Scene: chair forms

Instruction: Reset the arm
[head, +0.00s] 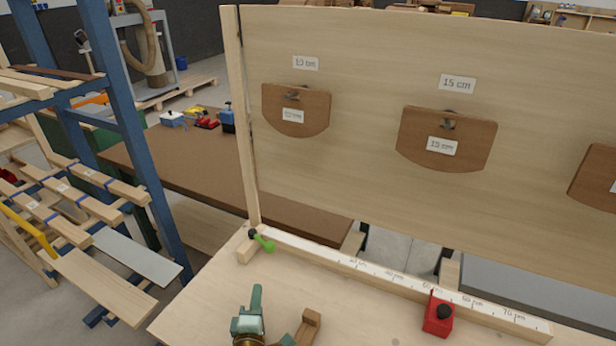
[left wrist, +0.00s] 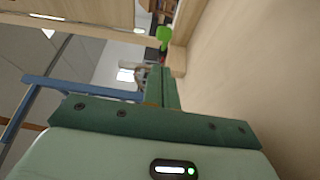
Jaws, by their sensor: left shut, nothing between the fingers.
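My left gripper (head: 256,291) shows at the bottom of the head view, green, over the pale workbench (head: 205,318). Its fingers are shut with nothing between them. In the left wrist view the closed green fingers (left wrist: 162,74) point toward a small bright green clamp-like piece (left wrist: 164,34). That piece (head: 264,243) lies at the left end of the ruler in the head view, apart from the gripper. My right gripper is not in view.
A white ruler strip (head: 395,275) runs along the bench, with a red block (head: 438,314) beside it. A brown wooden piece (head: 304,328) is right of my gripper. The upright panel (head: 360,90) carries brown chair forms (head: 447,138). A blue rack (head: 130,130) stands left.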

